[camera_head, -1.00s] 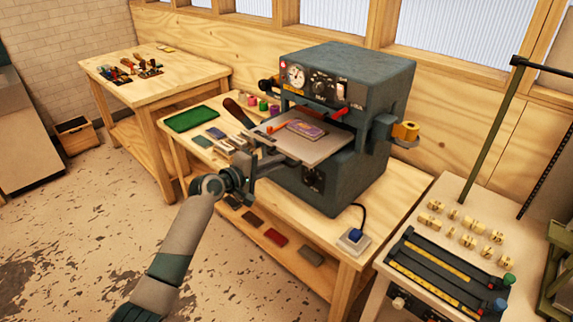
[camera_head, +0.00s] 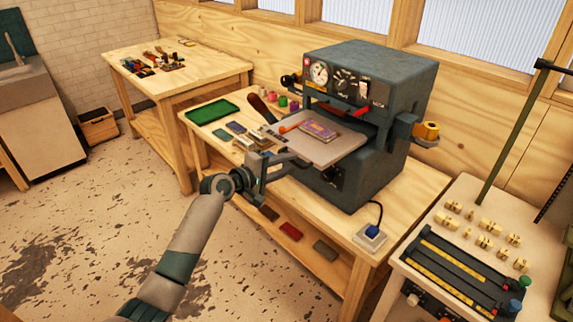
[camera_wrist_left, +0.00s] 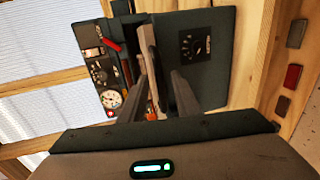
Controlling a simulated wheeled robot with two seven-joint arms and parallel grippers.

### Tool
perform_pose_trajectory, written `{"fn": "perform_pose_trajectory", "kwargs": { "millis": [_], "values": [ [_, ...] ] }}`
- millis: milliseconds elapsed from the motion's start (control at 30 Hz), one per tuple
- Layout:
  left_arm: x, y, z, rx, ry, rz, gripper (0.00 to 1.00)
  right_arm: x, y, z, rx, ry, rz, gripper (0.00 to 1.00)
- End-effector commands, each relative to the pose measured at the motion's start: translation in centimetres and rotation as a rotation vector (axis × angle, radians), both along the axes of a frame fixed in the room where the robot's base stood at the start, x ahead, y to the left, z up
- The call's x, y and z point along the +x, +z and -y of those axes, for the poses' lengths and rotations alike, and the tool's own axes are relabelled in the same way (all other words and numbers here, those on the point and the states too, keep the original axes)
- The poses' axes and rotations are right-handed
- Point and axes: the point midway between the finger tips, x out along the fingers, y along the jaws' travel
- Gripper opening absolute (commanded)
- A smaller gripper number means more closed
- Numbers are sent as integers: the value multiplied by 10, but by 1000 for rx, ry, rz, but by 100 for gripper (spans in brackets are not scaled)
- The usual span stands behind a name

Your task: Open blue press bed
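The press (camera_head: 370,80) is a blue-grey machine with a gauge and knobs on its front, standing on a wooden bench. Its flat grey bed (camera_head: 345,147) sticks out from the front slot, with a purple item (camera_head: 318,130) and an orange-red piece on top. My left gripper (camera_head: 285,160) is at the bed's near front edge. In the left wrist view its two fingers (camera_wrist_left: 163,80) stand apart, with the thin edge of the bed (camera_wrist_left: 148,45) seen between or beside them. Whether they touch it is unclear. My right gripper is not in view.
A green tray (camera_head: 212,111), small blocks and coloured spools lie left of the press. A yellow roll (camera_head: 427,131) sits on its right side. A plug box (camera_head: 369,238) is at the bench front. A side table (camera_head: 440,235) with brass pieces stands at right. Floor at left is open.

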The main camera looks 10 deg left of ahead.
Motion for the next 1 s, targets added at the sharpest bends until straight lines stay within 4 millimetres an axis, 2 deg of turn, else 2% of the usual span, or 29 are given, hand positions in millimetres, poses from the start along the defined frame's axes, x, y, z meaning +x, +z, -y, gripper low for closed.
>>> {"fn": "perform_pose_trajectory", "kwargs": {
  "millis": [267, 467, 667, 1000],
  "values": [
    [-2, 0, -2, 0, 1, 0, 29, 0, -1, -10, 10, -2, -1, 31],
    [-13, 3, -11, 1, 2, 3, 29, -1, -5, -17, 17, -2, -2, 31],
    [-37, 7, -28, 3, 1, 2, 29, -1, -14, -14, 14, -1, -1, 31],
    [-91, 20, -67, 3, 1, 1, 29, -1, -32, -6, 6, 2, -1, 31]
  ]
}}
